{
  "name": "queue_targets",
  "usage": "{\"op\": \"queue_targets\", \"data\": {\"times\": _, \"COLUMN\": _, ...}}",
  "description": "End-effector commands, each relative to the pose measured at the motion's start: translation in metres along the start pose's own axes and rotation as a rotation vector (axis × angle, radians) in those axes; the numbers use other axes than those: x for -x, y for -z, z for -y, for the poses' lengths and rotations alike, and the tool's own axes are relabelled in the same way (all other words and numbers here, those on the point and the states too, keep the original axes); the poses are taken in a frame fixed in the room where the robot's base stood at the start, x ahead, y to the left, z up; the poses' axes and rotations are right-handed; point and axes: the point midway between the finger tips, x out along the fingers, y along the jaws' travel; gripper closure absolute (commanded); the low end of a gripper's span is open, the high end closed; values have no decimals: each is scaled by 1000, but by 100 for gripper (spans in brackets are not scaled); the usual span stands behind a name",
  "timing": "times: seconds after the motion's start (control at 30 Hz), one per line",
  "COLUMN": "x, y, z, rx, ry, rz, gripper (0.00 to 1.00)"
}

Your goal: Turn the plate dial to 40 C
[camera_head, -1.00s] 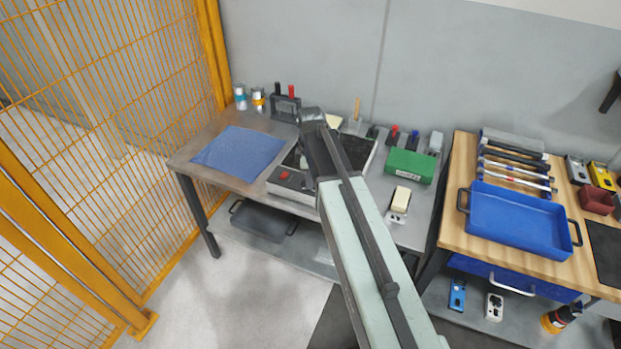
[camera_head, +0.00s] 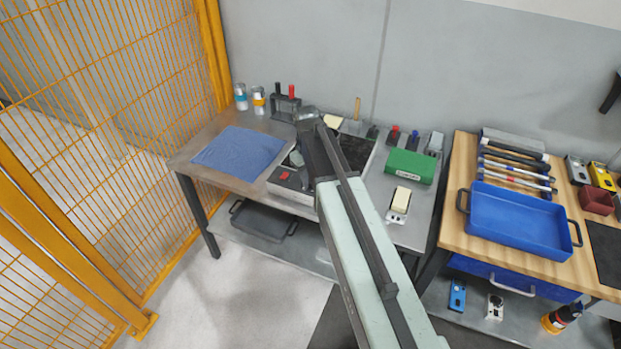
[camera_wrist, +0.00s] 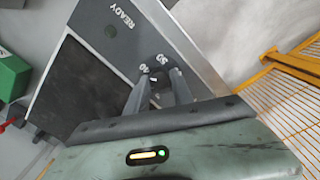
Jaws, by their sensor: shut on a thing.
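Small white numbers stand beside the dial, one looking like 40; the dial's pointer cannot be made out. In the head view my arm hides the dial and fingertips.
A red switch (camera_head: 284,175) is on the plate's front left. A blue cloth (camera_head: 238,151) lies to the left, a green box (camera_head: 410,166) to the right. Orange mesh fencing (camera_head: 95,110) stands at the left. A wooden bench with a blue tray (camera_head: 515,218) is at the right.

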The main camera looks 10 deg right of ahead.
Motion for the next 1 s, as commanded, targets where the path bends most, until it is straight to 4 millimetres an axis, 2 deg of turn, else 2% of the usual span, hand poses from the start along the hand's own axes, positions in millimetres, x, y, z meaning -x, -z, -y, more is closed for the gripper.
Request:
{"op": "queue_targets", "data": {"times": 0.27, "x": 0, "y": 0, "z": 0, "rx": -78, "ry": 0, "rz": 5, "gripper": 100}}
{"op": "queue_targets", "data": {"times": 0.73, "x": 0, "y": 0, "z": 0, "rx": -90, "ry": 0, "rz": 6, "gripper": 100}}
{"op": "queue_targets", "data": {"times": 0.77, "x": 0, "y": 0, "z": 0, "rx": -90, "ry": 0, "rz": 6, "gripper": 69}}
{"op": "queue_targets", "data": {"times": 0.83, "x": 0, "y": 0, "z": 0, "rx": -90, "ry": 0, "rz": 6, "gripper": 50}}
{"op": "queue_targets", "data": {"times": 1.0, "x": 0, "y": 0, "z": 0, "rx": -89, "ry": 0, "rz": 5, "gripper": 50}}
